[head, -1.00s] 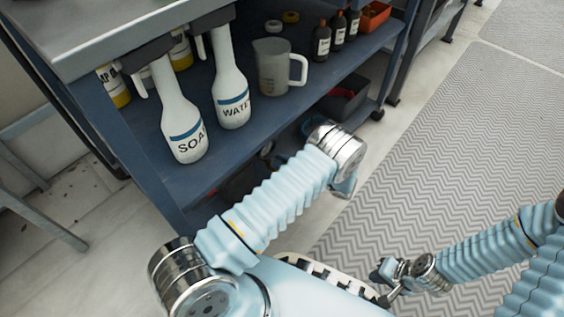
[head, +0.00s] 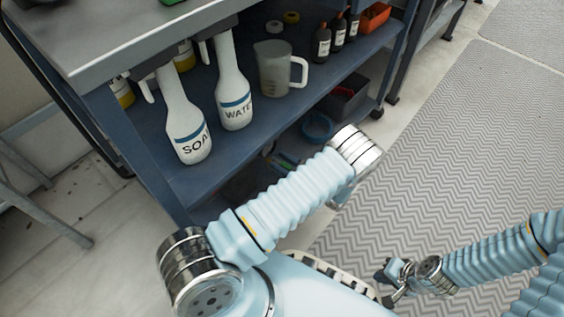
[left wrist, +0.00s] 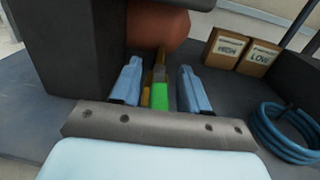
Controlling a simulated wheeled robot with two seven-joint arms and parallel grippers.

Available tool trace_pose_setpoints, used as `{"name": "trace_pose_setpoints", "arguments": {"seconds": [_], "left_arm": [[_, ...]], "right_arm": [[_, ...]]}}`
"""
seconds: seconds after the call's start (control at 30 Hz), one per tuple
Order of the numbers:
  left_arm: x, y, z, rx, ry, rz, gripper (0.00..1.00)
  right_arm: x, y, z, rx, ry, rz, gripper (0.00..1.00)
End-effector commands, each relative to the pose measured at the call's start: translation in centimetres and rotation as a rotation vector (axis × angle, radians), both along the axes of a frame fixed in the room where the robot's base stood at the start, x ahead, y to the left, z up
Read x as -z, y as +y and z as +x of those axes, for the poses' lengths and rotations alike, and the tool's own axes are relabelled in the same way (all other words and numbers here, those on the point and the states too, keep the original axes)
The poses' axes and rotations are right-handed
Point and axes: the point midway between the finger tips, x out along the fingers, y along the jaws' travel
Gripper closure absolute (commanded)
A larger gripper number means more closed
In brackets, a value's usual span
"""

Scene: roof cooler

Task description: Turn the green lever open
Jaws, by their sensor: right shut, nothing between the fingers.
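The green lever (left wrist: 160,96) shows in the left wrist view as a bright green block on a short stem, low between my left gripper's fingers. My left gripper (left wrist: 160,90) is open, with one blue finger on each side of the green part and a visible gap to each. A rounded copper-coloured body (left wrist: 157,30) lies just beyond the lever. My right gripper (head: 389,284) is shut and empty, low over the mat at the right.
A dark block (left wrist: 60,45) stands close at the left of the left wrist view. HIGH (left wrist: 226,47) and LOW (left wrist: 258,57) boxes and a coiled blue hose (left wrist: 287,130) are at right. The head view shows a blue shelf (head: 225,165) with SOAP and WATER bottles.

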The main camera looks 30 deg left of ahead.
Motion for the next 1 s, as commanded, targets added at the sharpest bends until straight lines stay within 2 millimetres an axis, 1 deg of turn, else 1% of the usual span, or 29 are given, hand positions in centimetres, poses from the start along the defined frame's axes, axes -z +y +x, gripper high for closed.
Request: {"name": "trace_pose_setpoints", "arguments": {"seconds": [0.2,0.27,0.33,0.47,0.6,0.7,0.83,0.9,1.0], "left_arm": [[0.0,-0.1,0.0,0.0,0.0,0.0,0.55],[0.0,-0.5,0.0,0.001,-0.001,0.0,0.55],[0.0,-1.4,-0.1,0.003,-0.001,-0.001,0.55],[0.0,-4.1,-0.4,0.005,-0.002,-0.001,0.55],[0.0,-7.6,-0.9,0.005,-0.003,0.0,0.55],[0.0,-9.9,-1.2,0.004,-0.001,0.0,0.55],[0.0,-12.1,-1.6,0.002,-0.001,0.0,0.55],[0.1,-12.9,-1.7,0.001,-0.001,0.0,0.55],[0.0,-13.5,-1.8,0.001,0.0,0.001,0.55]], "right_arm": [[0.0,0.0,0.0,0.0,0.0,0.0,1.0],[0.0,0.0,0.0,0.0,0.0,0.0,1.0],[-0.1,0.0,0.0,0.0,0.0,0.0,1.0],[-0.2,0.0,0.0,0.0,0.0,0.0,1.0],[-0.3,0.0,0.0,0.0,0.001,0.0,1.0],[-0.3,0.0,0.0,0.0,0.001,0.0,1.0],[-0.3,0.0,0.0,0.0,0.001,0.0,1.0],[-0.3,0.0,0.0,0.0,0.001,0.0,1.0],[-0.3,0.0,0.0,0.0,0.001,0.0,1.0]]}}
